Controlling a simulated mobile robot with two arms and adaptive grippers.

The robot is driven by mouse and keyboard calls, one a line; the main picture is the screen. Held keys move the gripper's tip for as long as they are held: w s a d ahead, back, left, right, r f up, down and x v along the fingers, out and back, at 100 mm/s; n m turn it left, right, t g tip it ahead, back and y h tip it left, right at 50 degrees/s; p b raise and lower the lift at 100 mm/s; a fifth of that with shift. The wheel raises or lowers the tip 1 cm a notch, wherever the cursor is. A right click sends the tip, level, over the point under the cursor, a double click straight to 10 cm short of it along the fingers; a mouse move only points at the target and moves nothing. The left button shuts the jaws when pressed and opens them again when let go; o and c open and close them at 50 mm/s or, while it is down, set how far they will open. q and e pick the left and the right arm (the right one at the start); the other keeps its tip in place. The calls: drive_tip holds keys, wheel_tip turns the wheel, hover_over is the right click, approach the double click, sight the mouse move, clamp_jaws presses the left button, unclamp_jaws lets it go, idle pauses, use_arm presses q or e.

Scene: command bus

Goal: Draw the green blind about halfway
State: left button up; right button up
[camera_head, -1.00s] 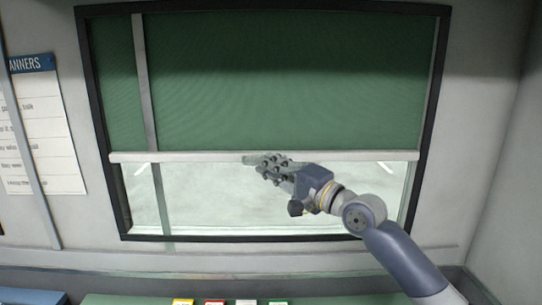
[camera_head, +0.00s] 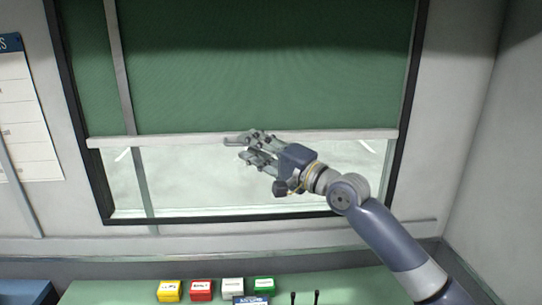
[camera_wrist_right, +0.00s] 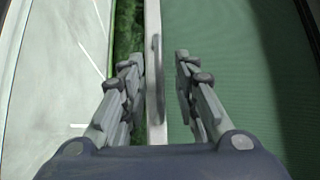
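The green blind (camera_head: 250,75) hangs over the upper part of the window and leaves a bright strip of glass uncovered below it. Its pale bottom bar (camera_head: 190,139) runs level across the window. My right gripper (camera_head: 235,149) is open at the middle of the bar. In the right wrist view the bar (camera_wrist_right: 154,20) with a small grey handle (camera_wrist_right: 157,75) lies between its two spread fingers (camera_wrist_right: 160,80), with a gap on both sides. The green fabric (camera_wrist_right: 235,60) shows to the right there. My left gripper is not in view.
A dark frame (camera_head: 270,219) surrounds the window, and a grey vertical bar (camera_head: 121,70) stands at its left. Yellow (camera_head: 169,291), red (camera_head: 202,290), white and green boxes stand on the green desk below. A paper chart (camera_head: 25,120) hangs at the left.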

drive_tip(key=v, duration=1.1)
drive_tip(key=shift+s+d, duration=0.15)
